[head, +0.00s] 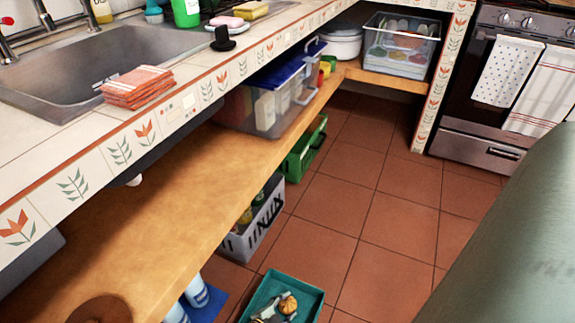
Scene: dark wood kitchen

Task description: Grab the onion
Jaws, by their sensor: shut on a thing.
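A brown-orange onion (288,303) shows small near the bottom edge of the head view, within the outline of a teal tray (312,291). My gripper (279,309), grey and dark, is beside and against the onion. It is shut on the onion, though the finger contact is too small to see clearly. The bottom edge of the picture cuts off part of the gripper and tray. I cannot tell whether the onion rests in the tray or is held above it.
A wooden shelf (150,225) runs under the tiled counter (120,110) on the left. A white crate (262,222) and a green crate (305,150) stand by it. The oven (480,110) is at the back right. The tiled floor (375,230) between is clear.

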